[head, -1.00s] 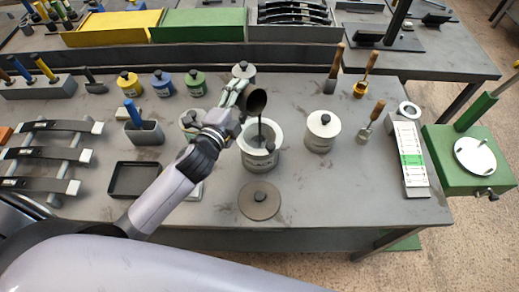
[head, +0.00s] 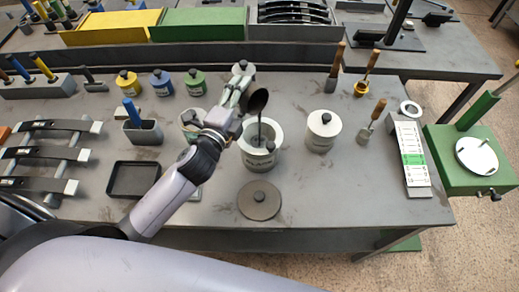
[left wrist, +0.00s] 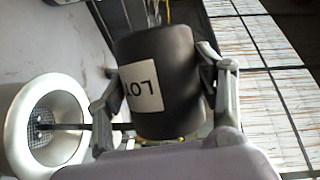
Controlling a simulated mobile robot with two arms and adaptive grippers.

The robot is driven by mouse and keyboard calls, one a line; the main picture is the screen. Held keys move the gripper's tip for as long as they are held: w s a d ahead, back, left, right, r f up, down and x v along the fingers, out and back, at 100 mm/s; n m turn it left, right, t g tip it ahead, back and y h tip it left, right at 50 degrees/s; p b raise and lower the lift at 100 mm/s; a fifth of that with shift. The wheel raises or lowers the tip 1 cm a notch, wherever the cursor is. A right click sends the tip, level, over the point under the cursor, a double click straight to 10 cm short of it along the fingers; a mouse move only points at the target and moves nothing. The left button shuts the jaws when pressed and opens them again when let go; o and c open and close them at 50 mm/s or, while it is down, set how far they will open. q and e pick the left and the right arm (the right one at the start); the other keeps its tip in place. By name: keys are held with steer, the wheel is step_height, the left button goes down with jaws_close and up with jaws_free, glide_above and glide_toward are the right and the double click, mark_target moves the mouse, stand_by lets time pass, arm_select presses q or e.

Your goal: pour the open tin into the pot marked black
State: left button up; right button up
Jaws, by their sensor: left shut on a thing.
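My left gripper (head: 243,95) is shut on the open tin (head: 258,101), a dark cylinder tipped over above an open grey pot (head: 257,160). A dark stream runs from the tin's mouth down into the pot. In the left wrist view the tin (left wrist: 160,50) sits between the two fingers, with a white label reading "LOT". The pot's pale rim (left wrist: 14,120) shows at left there, with the dark stream reaching into it. The pot's marking is too small to read. A dark round lid (head: 260,201) lies on the table in front of the pot. My right gripper is not in view.
A white-lidded pot (head: 323,131) stands right of the open pot. Yellow (head: 128,84), blue (head: 162,84) and green (head: 195,84) tins stand behind left. A black tray (head: 133,180) lies at left. Wooden-handled tools stand behind right. The table's front right is clear.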

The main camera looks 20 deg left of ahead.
arm_select(q)
steer(key=shift+d+r, duration=0.1)
stand_by(0.3)
steer(key=shift+s+d+r+m+t+b, duration=0.15)
steer(key=shift+m+t+b, duration=0.2)
steer(key=shift+m, duration=0.25)
stand_by(1.1)
